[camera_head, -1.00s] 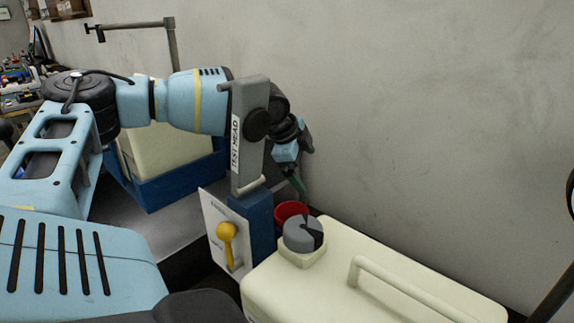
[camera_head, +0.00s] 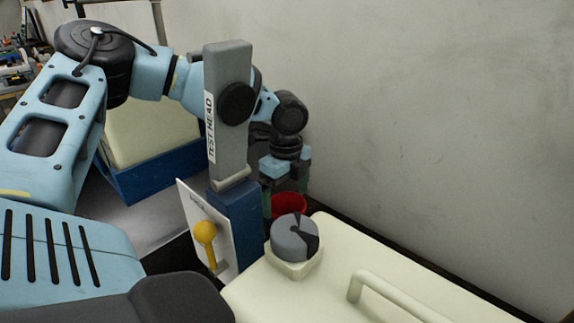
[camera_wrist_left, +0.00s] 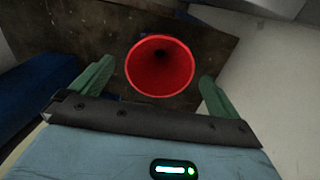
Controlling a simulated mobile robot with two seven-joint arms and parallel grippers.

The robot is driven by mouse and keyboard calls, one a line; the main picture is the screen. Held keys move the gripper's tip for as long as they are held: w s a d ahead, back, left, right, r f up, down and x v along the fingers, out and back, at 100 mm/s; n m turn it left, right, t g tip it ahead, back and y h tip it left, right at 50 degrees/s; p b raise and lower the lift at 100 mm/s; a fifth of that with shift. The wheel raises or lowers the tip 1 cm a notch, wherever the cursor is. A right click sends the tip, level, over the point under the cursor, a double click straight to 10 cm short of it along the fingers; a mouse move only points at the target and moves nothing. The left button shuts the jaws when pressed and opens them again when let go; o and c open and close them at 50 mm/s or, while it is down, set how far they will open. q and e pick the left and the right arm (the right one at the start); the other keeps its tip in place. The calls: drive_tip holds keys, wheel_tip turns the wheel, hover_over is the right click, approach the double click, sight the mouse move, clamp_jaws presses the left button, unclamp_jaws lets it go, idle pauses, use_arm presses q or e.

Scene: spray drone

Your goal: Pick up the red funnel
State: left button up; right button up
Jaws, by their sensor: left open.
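The red funnel (camera_head: 289,205) stands behind the grey-capped cream tank and to the right of the blue post, partly hidden by both. In the left wrist view the funnel (camera_wrist_left: 160,66) shows its round mouth facing the camera, over a dark brown surface. My left gripper (camera_head: 287,190) points down just above the funnel. In the wrist view its green fingers (camera_wrist_left: 151,82) are spread wide, one on each side of the funnel, with gaps between, and hold nothing. My right gripper is not in view.
A grey TEST HEAD arm (camera_head: 228,110) on a blue post (camera_head: 238,225) stands in front of my left arm. A yellow lever (camera_head: 206,236) is beside it. The cream tank (camera_head: 390,275) with a grey cap (camera_head: 295,238) fills the front right. A wall is behind.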

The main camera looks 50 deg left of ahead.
sight(287, 203)
use_arm(q)
drive_tip(key=shift+d+f, duration=0.1)
drive_tip(key=shift+f, duration=2.45)
drive_tip(key=c, duration=1)
wheel_tip(287, 203, up, 18)
drive_tip(key=p, duration=0.1)
